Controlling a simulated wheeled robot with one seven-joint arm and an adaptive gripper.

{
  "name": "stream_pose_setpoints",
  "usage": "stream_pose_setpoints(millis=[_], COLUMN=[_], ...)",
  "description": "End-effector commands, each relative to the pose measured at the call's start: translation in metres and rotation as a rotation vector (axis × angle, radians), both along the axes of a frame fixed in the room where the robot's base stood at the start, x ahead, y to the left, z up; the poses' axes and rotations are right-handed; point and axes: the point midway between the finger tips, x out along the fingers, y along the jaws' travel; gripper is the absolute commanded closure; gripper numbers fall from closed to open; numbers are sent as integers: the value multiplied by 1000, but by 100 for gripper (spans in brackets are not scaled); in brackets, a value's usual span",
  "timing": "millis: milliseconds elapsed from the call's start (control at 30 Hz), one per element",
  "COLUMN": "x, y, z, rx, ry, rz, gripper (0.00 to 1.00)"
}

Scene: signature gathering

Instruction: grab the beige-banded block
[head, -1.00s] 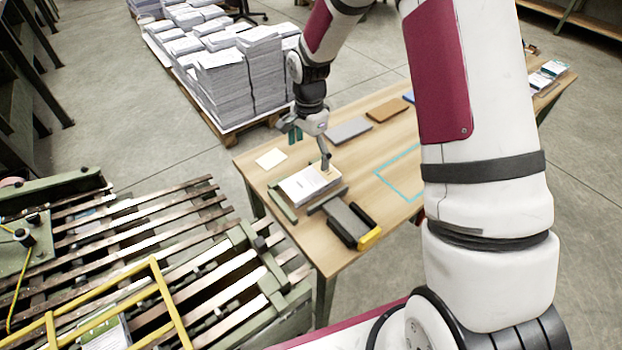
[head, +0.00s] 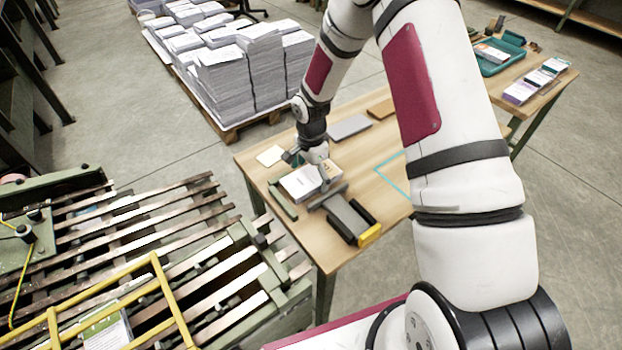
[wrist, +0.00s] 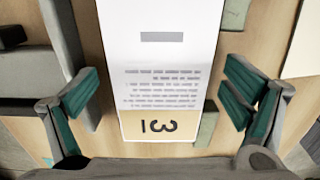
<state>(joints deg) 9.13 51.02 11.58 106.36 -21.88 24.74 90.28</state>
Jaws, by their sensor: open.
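The beige-banded block (head: 299,184) is a white paper block lying on the wooden table between a green bar (head: 282,201) and a grey bar (head: 328,196). In the wrist view the block (wrist: 160,75) shows lines of grey print and a beige band with a dark number at its near end. My gripper (wrist: 163,92) is open, with one teal-padded finger at each side of the block, apart from its edges. In the head view my gripper (head: 312,170) is over the block and hides part of it.
A black-and-grey fixture with a yellow end (head: 369,235) stands right of the block. A cream sheet (head: 270,156), a grey pad (head: 349,127) and a brown pad (head: 381,108) lie farther back. A turquoise outline (head: 392,170) marks bare table at right.

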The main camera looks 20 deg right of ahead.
Motion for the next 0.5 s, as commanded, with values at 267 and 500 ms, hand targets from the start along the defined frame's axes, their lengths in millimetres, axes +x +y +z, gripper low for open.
stream_pose_setpoints(millis=[267, 500], x=[0, 0], y=[0, 0], z=[0, 1], rx=[0, 0], ry=[0, 0], rz=[0, 1], gripper=[42, 72])
